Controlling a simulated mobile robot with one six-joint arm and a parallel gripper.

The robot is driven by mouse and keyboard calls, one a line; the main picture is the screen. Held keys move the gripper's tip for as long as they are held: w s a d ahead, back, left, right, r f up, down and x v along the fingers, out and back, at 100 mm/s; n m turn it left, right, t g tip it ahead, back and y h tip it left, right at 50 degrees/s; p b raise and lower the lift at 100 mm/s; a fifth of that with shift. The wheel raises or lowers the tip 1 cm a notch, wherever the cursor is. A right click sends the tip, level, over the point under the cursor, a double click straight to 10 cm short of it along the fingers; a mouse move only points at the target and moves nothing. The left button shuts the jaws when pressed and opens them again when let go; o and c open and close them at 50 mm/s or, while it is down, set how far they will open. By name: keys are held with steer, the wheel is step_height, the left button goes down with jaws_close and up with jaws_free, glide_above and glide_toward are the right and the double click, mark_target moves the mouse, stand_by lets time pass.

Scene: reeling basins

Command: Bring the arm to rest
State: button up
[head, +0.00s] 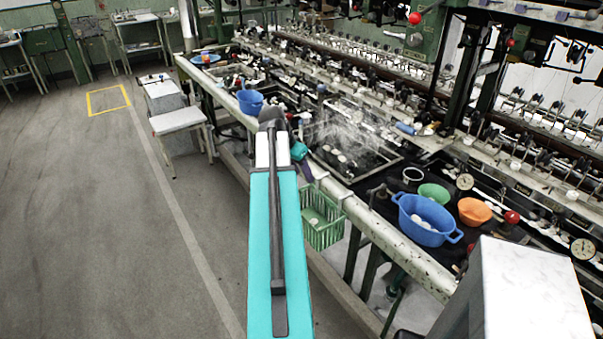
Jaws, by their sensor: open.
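My arm reaches forward from the bottom of the head view, with a long teal link and a dark joint at its far end. Past that joint a small teal and dark wrist part shows to the right of the link. My gripper (306,171) shows only in part there, small and dark, in front of the basin bench's edge and above a green basket (322,222). It is open, and I see nothing held in it. Whether it touches the bench edge or the basket I cannot tell.
The long reeling bench (385,238) runs along the right. A blue basin (426,222), green bowl (434,193) and orange bowl (474,211) stand on it. Another blue bowl (250,101) is farther back. A white stool (178,120) stands left; the floor there is clear.

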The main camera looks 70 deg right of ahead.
stand_by(0.7)
steer(key=w+a+f+n+y, duration=0.2)
steer(key=w+a+f+n, duration=0.3)
steer(key=w+a+f, duration=1.4)
steer(key=a+f+n+b, duration=0.1)
steer(key=a+f+n, duration=0.2)
steer(key=a+f, duration=0.8)
steer(key=s+a+f+n+g, duration=0.1)
steer(key=s+a+f+n, duration=0.15)
steer(key=a, duration=0.35)
steer(key=s+a+f+n, duration=0.1)
steer(key=a+f, duration=0.3)
steer(key=a, duration=0.3)
steer(key=s+a+f+n+g, duration=0.1)
steer(key=a+f+n, duration=0.15)
steer(key=a, duration=0.35)
steer(key=s+a+f+n+y, duration=0.1)
steer(key=s+a+f+n, duration=0.3)
steer(key=s+a, duration=0.3)
steer(key=s+a+f+n+g+y, duration=0.1)
steer(key=s+a+f+n, duration=0.3)
steer(key=s+a, duration=0.3)
steer(key=shift+f+b, duration=0.45)
steer(key=shift+f, duration=0.4)
